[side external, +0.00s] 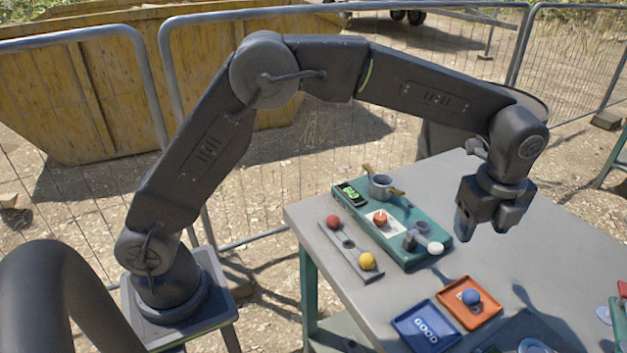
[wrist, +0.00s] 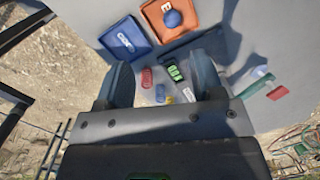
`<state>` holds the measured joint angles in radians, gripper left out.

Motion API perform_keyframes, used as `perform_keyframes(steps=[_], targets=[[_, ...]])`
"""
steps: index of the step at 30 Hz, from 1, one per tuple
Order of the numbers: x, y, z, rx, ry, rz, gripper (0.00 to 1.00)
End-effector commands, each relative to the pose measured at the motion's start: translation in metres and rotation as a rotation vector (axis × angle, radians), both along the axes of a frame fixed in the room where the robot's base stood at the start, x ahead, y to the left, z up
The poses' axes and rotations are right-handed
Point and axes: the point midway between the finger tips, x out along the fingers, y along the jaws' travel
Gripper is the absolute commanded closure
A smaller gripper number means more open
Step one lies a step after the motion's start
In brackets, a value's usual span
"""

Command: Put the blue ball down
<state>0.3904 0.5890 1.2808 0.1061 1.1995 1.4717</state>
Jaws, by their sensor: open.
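The blue ball (side external: 471,297) rests in the orange tray (side external: 487,316) on the grey table. In the wrist view the ball (wrist: 173,19) sits in the same orange tray (wrist: 150,13), beyond the fingertips. My gripper (side external: 481,228) is above the table, higher than the tray and apart from the ball. In the wrist view my gripper (wrist: 163,70) has its two fingers spread with no ball between them; small coloured things on the table show through the gap.
A blue tray (side external: 427,326) with white lettering lies left of the orange tray. A green board (side external: 405,258) holds a pot (side external: 380,187) and other small parts. A grey strip carries a red ball (side external: 333,222) and a yellow ball (side external: 367,261). Bare table (side external: 440,190) lies behind the board.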

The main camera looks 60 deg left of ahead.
Motion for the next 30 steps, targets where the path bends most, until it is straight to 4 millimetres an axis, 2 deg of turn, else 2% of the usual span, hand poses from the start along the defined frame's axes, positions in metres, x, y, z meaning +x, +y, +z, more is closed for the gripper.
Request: perform_keyframes(steps=[1,6,12,16,21,25,30], targets=[[-0.01,0.018,0.022,-0.027,-0.031,0.102,0.39],[-0.057,0.07,0.071,-0.124,-0.115,0.484,0.39],[-0.127,0.122,0.101,-0.257,-0.2,0.928,0.39],[-0.176,0.148,0.103,-0.357,-0.249,1.214,0.39],[-0.232,0.17,0.089,-0.487,-0.297,1.545,0.39],[-0.258,0.177,0.075,-0.56,-0.315,1.715,0.39],[-0.271,0.181,0.066,-0.604,-0.322,1.811,0.39]])
